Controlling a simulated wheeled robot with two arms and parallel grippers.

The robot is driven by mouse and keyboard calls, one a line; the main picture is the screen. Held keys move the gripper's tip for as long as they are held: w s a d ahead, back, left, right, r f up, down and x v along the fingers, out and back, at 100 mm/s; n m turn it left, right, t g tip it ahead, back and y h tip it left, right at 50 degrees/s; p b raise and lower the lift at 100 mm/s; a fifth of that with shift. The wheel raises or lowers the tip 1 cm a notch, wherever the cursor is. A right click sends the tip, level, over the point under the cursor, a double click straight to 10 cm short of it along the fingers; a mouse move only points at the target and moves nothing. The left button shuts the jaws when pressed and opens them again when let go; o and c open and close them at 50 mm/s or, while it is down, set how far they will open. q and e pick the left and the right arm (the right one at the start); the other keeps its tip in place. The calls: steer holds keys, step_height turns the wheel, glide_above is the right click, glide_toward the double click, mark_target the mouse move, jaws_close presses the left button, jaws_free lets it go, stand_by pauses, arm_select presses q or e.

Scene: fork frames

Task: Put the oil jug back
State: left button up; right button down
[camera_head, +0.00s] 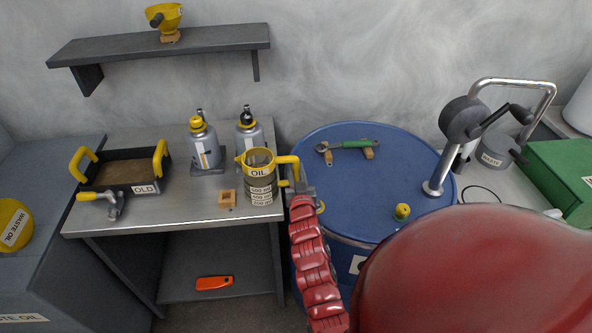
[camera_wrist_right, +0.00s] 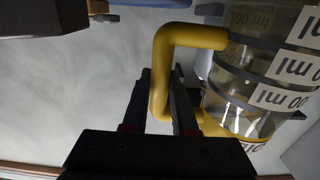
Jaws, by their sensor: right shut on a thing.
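The oil jug (camera_head: 259,182) is a clear measuring jug with a yellow rim, a yellow handle and an "OIL" label. In the head view it is upright at the right end of the metal table; I cannot tell whether its base touches the top. My right gripper (camera_head: 300,189) is at the jug's right side, shut on the handle. In the right wrist view the jug (camera_wrist_right: 262,75) appears upside down, and its yellow handle passes between the fingers of the gripper (camera_wrist_right: 162,95). My left gripper is not in view.
The metal table (camera_head: 180,205) also holds a small wooden block (camera_head: 227,198), two grey bottles (camera_head: 204,148), an "OLD" tray (camera_head: 146,189) and a yellow-handled tool (camera_head: 113,203). A shelf (camera_head: 200,43) hangs above.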

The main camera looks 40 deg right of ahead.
steer(key=shift+f, duration=0.2)
steer(key=c, duration=0.7)
jaws_free()
steer(key=shift+r, duration=0.1)
